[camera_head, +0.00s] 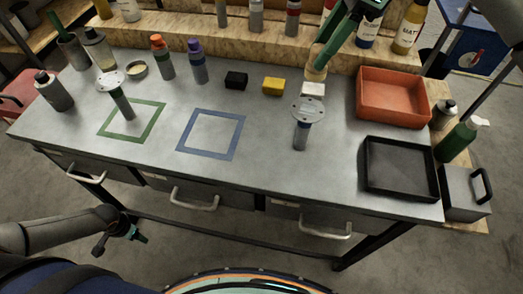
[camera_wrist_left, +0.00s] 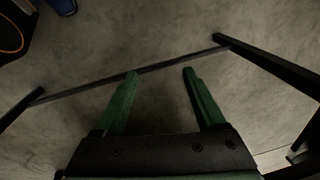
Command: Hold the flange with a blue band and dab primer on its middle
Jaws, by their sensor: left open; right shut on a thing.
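The flange with a blue band (camera_head: 301,133) stands upright at the right of the middle of the bench, its pale round disc with holes on top. My right gripper (camera_head: 318,66) comes down from the top right, shut on a tan-handled dabber (camera_head: 316,74) with a white pad (camera_head: 313,89). The pad is just above or behind the flange's disc; I cannot tell whether they touch. A second flange (camera_head: 123,104), with a green band, stands inside a green square at the left. My left gripper (camera_head: 140,237) is open and empty, low in front of the bench; its fingers (camera_wrist_left: 160,76) show apart over the floor.
A blue square outline (camera_head: 182,134) is empty at mid-bench. Black (camera_head: 235,80) and yellow (camera_head: 273,86) blocks lie behind it. An orange bin (camera_head: 393,117) and black tray (camera_head: 370,178) are at the right. Several bottles stand at the left and back. The front middle is clear.

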